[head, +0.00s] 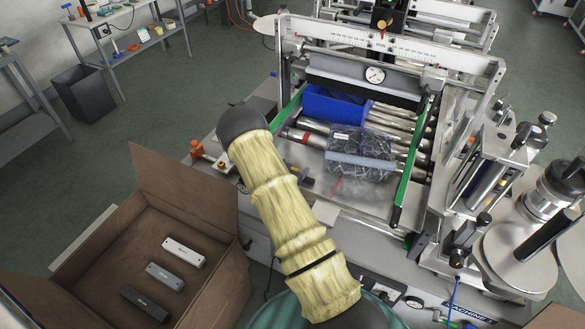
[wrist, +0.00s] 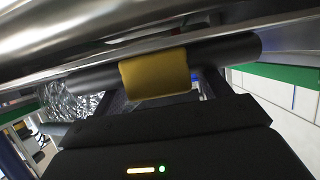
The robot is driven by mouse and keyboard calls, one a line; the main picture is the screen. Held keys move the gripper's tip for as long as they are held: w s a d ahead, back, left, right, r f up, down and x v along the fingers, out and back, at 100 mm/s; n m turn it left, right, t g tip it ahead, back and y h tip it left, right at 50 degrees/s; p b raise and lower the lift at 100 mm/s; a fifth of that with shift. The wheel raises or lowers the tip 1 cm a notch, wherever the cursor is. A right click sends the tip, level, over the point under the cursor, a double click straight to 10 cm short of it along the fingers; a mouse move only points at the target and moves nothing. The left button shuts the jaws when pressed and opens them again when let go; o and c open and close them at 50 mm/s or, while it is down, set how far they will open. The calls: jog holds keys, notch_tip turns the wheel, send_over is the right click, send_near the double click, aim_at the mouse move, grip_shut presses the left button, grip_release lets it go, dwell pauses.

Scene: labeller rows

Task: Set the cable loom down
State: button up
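A dark, round-ended bundle with a yellow wrap around its middle, which I take for the cable loom (wrist: 154,74), lies across my gripper (wrist: 162,93) in the wrist view. The yellow wrap sits between the dark fingers and the gripper looks shut on it, though the contact itself is partly hidden. A shiny metal roller or bar passes close above it. In the head view my sleeved arm reaches towards the machine and hides the gripper and the loom.
The labelling machine has a roller bed (head: 398,125) with a blue bin (head: 335,107) and a clear bag of dark, tangled contents (head: 362,152). Green rails (head: 407,165) flank it. An open cardboard box (head: 190,206) with several grey and black blocks stands at the left.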

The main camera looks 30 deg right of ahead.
jog(key=shift+a+r, duration=0.1)
jog(key=shift+r, duration=0.05)
jog(key=b+v, duration=0.2)
jog(key=v, duration=1)
